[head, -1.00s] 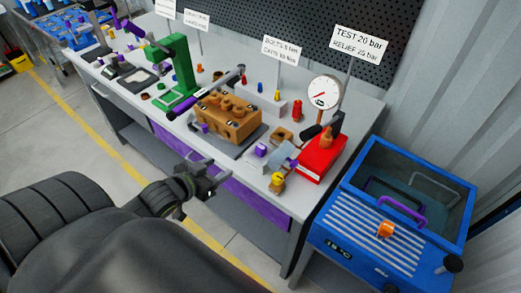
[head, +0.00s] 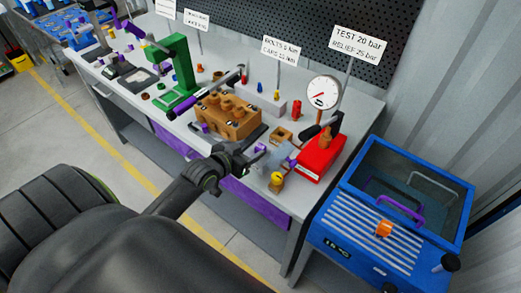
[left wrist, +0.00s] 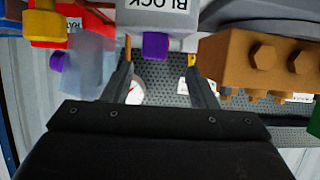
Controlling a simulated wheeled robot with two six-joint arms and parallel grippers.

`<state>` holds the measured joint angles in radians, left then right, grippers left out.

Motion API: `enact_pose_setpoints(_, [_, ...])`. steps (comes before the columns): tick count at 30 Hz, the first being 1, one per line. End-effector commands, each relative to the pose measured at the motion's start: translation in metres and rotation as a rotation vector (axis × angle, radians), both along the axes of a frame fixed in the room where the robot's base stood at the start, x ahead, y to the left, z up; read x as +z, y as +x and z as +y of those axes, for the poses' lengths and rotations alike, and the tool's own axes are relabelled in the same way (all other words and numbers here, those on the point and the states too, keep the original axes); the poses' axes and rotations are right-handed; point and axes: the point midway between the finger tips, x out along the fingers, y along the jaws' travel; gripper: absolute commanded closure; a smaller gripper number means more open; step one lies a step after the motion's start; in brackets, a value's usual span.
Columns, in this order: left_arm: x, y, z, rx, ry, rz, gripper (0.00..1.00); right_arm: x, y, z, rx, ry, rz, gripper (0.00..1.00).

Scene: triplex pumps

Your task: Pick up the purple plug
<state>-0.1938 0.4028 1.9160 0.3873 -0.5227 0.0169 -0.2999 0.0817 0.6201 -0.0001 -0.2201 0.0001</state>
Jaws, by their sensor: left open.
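A small purple plug (left wrist: 154,46) sits at the edge of a light grey block (left wrist: 158,14) lettered BLOCK in the left wrist view. In the head view the purple plug (head: 261,147) shows just beyond my left gripper (head: 243,160), near the front of the bench. My left gripper (left wrist: 159,60) is open, with its fingers on either side of the plug. I cannot tell whether they touch it. A second purple piece (left wrist: 58,62) is on a pale grey-blue part to the left in the wrist view. My right gripper is not in view.
A brown pump block (head: 228,117) stands left of my left gripper. A yellow piece (head: 276,182), a red base (head: 321,160) and a pressure gauge (head: 323,92) stand to the right. A blue bin (head: 360,225) is beyond the bench's right end.

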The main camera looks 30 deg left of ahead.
Motion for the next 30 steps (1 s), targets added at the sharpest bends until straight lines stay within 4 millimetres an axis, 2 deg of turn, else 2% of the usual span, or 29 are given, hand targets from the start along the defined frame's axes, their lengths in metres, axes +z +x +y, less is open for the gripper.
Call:
enact_pose_setpoints(5, [-0.003, 0.008, -0.003, 0.001, -0.003, 0.000, 0.47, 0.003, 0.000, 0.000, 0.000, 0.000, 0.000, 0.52])
enact_pose_setpoints(15, [-0.021, 0.042, -0.011, 0.001, -0.002, -0.001, 0.47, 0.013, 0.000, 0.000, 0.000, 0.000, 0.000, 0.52])
enact_pose_setpoints(26, [-0.025, 0.048, -0.011, 0.000, 0.000, 0.000, 0.47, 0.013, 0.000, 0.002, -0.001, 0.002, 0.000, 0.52])
enact_pose_setpoints(30, [-0.025, 0.048, -0.011, 0.000, 0.000, 0.000, 0.66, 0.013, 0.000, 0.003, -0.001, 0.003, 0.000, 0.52])
